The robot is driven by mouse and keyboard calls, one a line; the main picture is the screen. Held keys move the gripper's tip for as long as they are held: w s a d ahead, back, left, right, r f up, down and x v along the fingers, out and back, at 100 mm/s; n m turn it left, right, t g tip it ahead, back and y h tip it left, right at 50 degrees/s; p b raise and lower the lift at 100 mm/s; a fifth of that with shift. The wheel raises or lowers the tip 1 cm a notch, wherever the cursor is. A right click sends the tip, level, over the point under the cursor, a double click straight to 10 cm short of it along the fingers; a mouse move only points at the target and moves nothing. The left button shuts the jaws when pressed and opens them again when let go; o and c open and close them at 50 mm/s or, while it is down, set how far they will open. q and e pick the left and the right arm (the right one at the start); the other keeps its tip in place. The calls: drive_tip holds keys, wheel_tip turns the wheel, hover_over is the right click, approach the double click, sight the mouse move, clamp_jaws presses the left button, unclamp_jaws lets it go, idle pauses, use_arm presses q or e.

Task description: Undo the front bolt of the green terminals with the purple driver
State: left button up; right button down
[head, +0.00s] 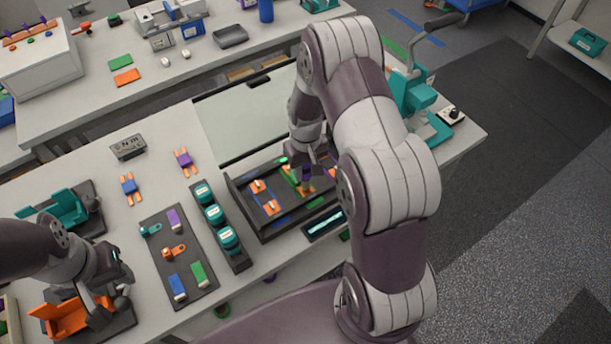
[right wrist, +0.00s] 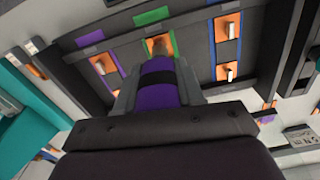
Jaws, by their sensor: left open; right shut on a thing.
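The purple driver (right wrist: 158,92) is between the fingers of my right gripper (right wrist: 157,88), which is shut on it. In the right wrist view its far end meets or nearly meets an orange terminal (right wrist: 160,46) at the green strip (right wrist: 152,16); the bolt there is hidden by the driver, so I cannot tell if they touch. In the head view my right gripper (head: 307,166) is over the dark cycler tray (head: 240,197), beside the green strip (head: 290,175). My left gripper (head: 118,290) is open and empty near an orange holder (head: 66,318) at the lower left.
Blue-striped terminals (right wrist: 228,45) and purple-striped terminals (right wrist: 103,62) flank the green ones. Teal-capped containers (head: 212,213) stand left of the tray. A dark mat (head: 190,245) holds clips and blocks. A teal press (head: 412,92) stands behind my right arm.

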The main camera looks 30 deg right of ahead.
drive_tip(key=shift+n, duration=0.9)
drive_tip(key=shift+n, duration=0.5)
drive_tip(key=shift+r+p, duration=0.15)
drive_tip(key=shift+p, duration=0.2)
wheel_tip(320, 180, up, 6)
drive_tip(key=p, duration=0.4)
drive_tip(key=shift+p, duration=0.4)
